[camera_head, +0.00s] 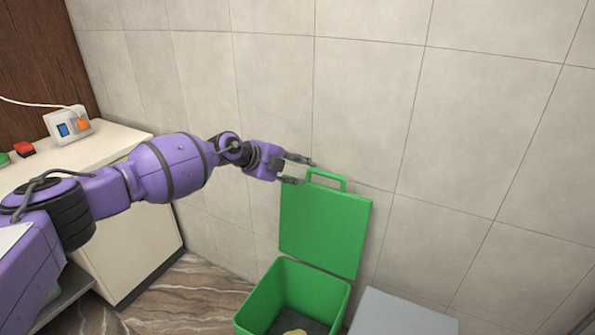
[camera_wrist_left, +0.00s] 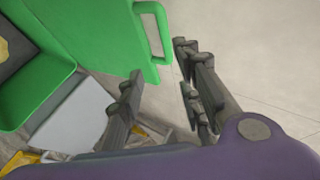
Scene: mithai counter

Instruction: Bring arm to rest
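My left arm reaches in from the left in the head view, purple with dark joints. Its left gripper (camera_head: 299,171) is open and empty, beside the handle of the raised green lid (camera_head: 325,228). In the left wrist view the fingers of the left gripper (camera_wrist_left: 155,65) stand apart with nothing between them, and the lid (camera_wrist_left: 95,35) shows behind and to the left of them. The green bin (camera_head: 262,297) stands open below the lid, with something yellow (camera_head: 296,332) inside. My right gripper is not in view.
A cream counter (camera_head: 105,142) stands at the left with a socket box (camera_head: 68,124), an orange plug (camera_head: 83,125) and a red item (camera_head: 22,149) on it. A grey box top (camera_head: 400,316) is right of the bin. A tiled wall (camera_head: 470,130) closes off the back.

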